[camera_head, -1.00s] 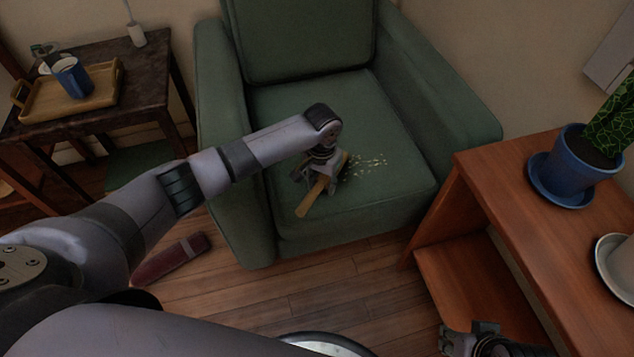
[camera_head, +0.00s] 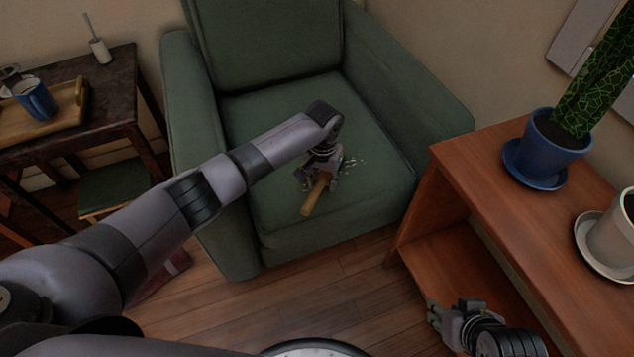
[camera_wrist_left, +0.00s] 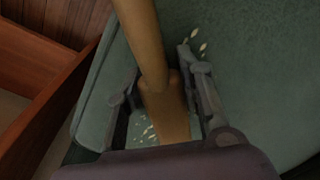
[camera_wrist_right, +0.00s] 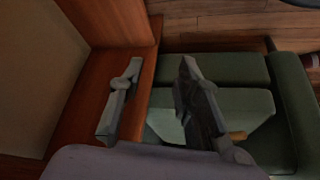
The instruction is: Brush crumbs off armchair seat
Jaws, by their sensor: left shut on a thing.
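The green armchair (camera_head: 285,215) stands in the middle of the head view, its seat facing me. Pale crumbs (camera_head: 352,161) lie on the seat, just right of my left gripper (camera_head: 322,180); they also show in the left wrist view (camera_wrist_left: 196,42). The left gripper is low over the seat and shut on a brush with a tan wooden handle (camera_head: 314,198). The handle runs between the fingers in the left wrist view (camera_wrist_left: 143,40). The bristles are hidden. My right gripper (camera_head: 447,322) is open and empty, beside the wooden shelf unit at lower right.
The reddish wooden shelf unit (camera_head: 462,160) stands right of the armchair, with a blue potted cactus (camera_head: 555,140) and a white pot (camera_head: 612,235) on top. At left, a dark table (camera_head: 120,90) holds a tray (camera_head: 70,112) with a blue mug (camera_head: 37,100). A red object (camera_head: 165,275) lies on the floor, partly behind my arm.

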